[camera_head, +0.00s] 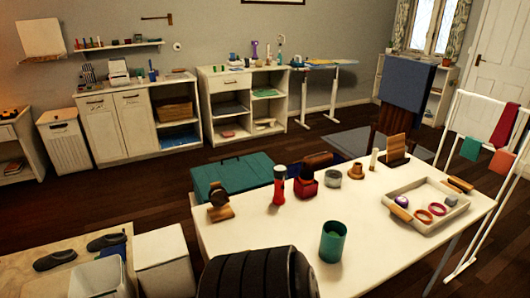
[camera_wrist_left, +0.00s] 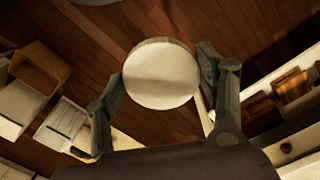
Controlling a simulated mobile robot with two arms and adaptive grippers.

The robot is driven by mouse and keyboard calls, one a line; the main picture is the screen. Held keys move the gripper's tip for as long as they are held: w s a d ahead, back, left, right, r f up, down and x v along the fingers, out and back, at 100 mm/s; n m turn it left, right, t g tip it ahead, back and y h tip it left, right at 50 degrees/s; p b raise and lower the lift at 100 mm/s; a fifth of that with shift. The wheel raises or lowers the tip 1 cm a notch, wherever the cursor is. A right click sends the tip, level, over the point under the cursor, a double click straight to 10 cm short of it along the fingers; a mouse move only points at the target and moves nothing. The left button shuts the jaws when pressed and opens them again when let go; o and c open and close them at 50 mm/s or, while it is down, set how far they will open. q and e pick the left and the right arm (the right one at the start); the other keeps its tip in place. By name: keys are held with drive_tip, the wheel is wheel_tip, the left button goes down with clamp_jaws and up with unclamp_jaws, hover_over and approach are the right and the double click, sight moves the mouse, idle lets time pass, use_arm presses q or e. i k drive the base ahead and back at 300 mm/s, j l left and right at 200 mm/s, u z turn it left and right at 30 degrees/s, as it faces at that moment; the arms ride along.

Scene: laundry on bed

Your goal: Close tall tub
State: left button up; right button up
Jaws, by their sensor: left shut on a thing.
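A teal open-topped cylinder (camera_head: 333,242), which looks like the tall tub, stands upright near the front edge of the white table (camera_head: 270,240). Its mouth is uncovered. In the left wrist view, my left gripper (camera_wrist_left: 161,75) is shut on a round, cream-coloured disc (camera_wrist_left: 162,88) that looks like a lid. One finger presses each side of its rim, and its flat face shows to the camera. Dark wooden floor shows behind it. I do not see the left gripper or the disc in the head view. My right gripper is in neither view.
A red flashlight (camera_head: 280,185), a watch on a wooden stand (camera_head: 219,200) and a red box (camera_head: 306,186) stand behind the teal cylinder. A tray (camera_head: 437,220) with rings lies to its right. White bins (camera_head: 165,262) stand on the left. The table around the cylinder is fairly clear.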

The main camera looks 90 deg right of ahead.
sight(330, 248)
drive_tip(key=i+l+z, duration=0.15)
drive_tip(key=i+z, duration=0.6)
drive_tip(key=i, duration=0.15)
drive_tip(key=i+j+z, duration=0.1)
drive_tip(key=i+z, duration=0.3)
drive_tip(key=z, duration=3.45)
